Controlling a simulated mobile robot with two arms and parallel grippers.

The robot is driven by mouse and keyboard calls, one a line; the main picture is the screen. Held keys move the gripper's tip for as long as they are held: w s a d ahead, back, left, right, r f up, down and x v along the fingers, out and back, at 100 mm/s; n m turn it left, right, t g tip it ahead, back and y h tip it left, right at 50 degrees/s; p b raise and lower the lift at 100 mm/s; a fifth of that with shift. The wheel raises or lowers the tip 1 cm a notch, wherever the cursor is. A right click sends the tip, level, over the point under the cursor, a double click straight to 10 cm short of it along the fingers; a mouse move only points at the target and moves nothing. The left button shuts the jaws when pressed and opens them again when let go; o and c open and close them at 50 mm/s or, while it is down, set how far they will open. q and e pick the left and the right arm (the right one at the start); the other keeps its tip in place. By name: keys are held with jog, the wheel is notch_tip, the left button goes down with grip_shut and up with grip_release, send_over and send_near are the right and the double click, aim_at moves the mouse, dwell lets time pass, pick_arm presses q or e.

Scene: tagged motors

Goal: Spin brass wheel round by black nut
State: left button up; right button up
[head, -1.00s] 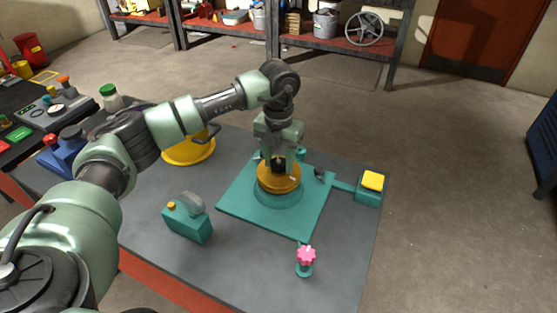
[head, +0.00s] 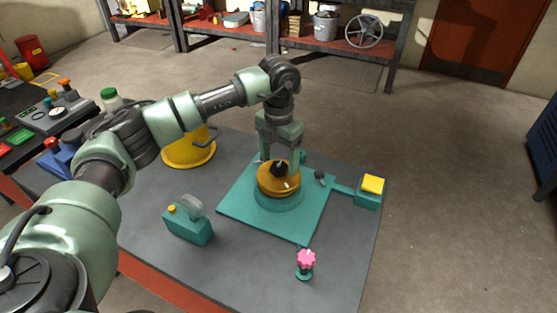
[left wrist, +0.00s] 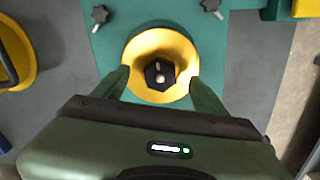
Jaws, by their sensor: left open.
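The brass wheel (head: 286,188) sits on a round teal hub (head: 280,203) on the teal plate. The black nut (head: 279,169) stands at the wheel's centre. In the left wrist view the wheel (left wrist: 162,44) is a golden ring around the dark nut (left wrist: 158,73). My left gripper (head: 281,163) points down over the wheel, open, with a finger on either side of the nut. In the left wrist view the gripper (left wrist: 160,84) has its fingers apart and the nut shows between them, not gripped. My right gripper is not in view.
The teal plate (head: 245,205) carries small dark knobs (head: 320,175) and a yellow-topped box (head: 371,186) at right. A pink knob (head: 306,260) stands in front. A teal can-like unit (head: 188,222) and a yellow round base (head: 190,153) are to the left.

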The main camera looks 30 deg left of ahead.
pick_arm(q)
jog(key=shift+r+p, duration=1.75)
jog(key=shift+r, duration=1.35)
jog(key=shift+f, duration=0.1)
